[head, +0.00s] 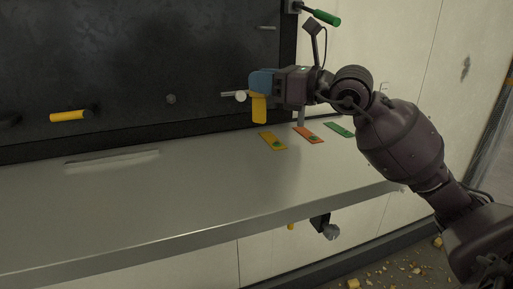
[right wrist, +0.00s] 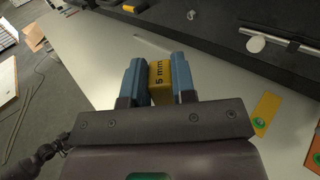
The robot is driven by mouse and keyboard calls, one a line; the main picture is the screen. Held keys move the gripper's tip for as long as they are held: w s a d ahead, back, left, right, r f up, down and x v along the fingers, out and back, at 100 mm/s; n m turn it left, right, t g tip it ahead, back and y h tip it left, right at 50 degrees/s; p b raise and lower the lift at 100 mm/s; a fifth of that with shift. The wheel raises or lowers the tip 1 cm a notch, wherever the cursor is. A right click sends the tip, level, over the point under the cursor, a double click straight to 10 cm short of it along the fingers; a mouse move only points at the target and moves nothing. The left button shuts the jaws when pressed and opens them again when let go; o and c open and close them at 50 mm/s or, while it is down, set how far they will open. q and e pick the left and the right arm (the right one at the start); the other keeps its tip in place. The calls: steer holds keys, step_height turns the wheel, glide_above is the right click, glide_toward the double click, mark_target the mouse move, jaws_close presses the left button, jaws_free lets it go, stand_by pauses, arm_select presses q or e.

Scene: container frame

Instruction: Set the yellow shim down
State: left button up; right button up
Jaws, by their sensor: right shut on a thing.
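The yellow shim (head: 259,109) hangs upright below the blue fingertips of my right gripper (head: 262,82) in the head view. In the right wrist view, the gripper (right wrist: 157,64) is shut on the shim (right wrist: 160,84), which is marked "5 mm" and sits between the two blue fingers. The shim is over the back part of the grey shelf (head: 150,215); I cannot tell whether its lower end touches anything. My left gripper is not in view.
A yellow-orange plate (head: 273,141), an orange plate (head: 308,134) and a green plate (head: 339,129) lie on the shelf, right of the shim. A thin light strip (head: 112,157) lies at left. A dark panel (head: 130,60) with a yellow handle (head: 70,116) stands behind. The shelf's middle is clear.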

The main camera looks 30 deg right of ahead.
step_height(320, 180, down, 10)
steer(key=shift+r, duration=0.1)
step_height(320, 180, down, 4)
steer(key=shift+f+b, duration=0.15)
steer(key=shift+b, duration=0.15)
steer(key=shift+f, duration=0.35)
steer(key=shift+f, duration=0.15)
steer(key=o, duration=0.9)
steer(key=shift+r, duration=0.2)
